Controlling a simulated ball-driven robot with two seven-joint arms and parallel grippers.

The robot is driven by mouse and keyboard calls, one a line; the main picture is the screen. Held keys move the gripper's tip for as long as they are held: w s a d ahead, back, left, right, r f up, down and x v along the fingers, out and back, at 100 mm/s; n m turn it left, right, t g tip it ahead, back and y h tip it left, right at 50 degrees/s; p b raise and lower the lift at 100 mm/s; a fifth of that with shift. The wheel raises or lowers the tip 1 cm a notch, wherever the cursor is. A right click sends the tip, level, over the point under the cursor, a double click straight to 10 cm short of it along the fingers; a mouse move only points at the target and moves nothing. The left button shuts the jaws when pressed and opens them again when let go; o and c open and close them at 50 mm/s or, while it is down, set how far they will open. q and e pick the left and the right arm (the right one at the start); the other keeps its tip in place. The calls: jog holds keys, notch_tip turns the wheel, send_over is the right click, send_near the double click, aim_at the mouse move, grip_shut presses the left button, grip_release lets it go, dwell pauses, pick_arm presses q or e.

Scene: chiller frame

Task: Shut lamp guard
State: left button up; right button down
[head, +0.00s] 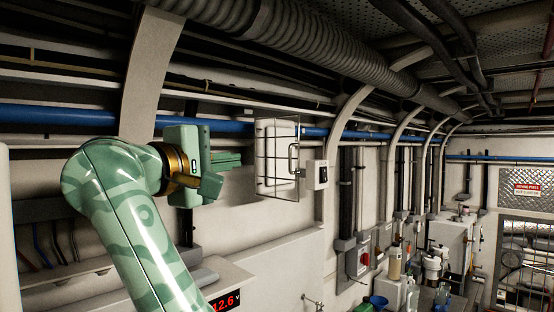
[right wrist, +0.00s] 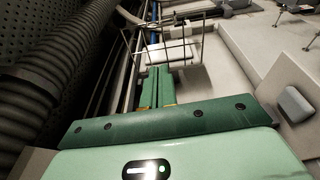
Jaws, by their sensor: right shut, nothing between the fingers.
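The lamp guard (head: 278,137) is a dark wire frame with a pale handle on its right side. In the head view it overlaps the white wall lamp (head: 266,170). In the right wrist view the guard (right wrist: 185,45) stands out from the lamp (right wrist: 158,56), beyond my fingertips; I cannot tell the exact gap at its edge. My right gripper (head: 232,160) is green, shut and empty. It points right toward the lamp, just left of the guard in the head view. Its fingers (right wrist: 156,85) show pressed together in the right wrist view. My left gripper is not in view.
A small white switch box (head: 317,174) sits right of the guard. A ribbed hose (head: 300,35) and a blue pipe (head: 60,115) run along the wall above. A red-digit display (head: 225,301) sits low. Bottles and equipment stand at the right.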

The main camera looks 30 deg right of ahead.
jog(key=s+d+p+x, duration=0.1)
jog(key=p+x, duration=0.4)
jog(key=x, duration=0.7)
jog(key=shift+d+f+y, duration=0.25)
jog(key=shift+y, duration=0.15)
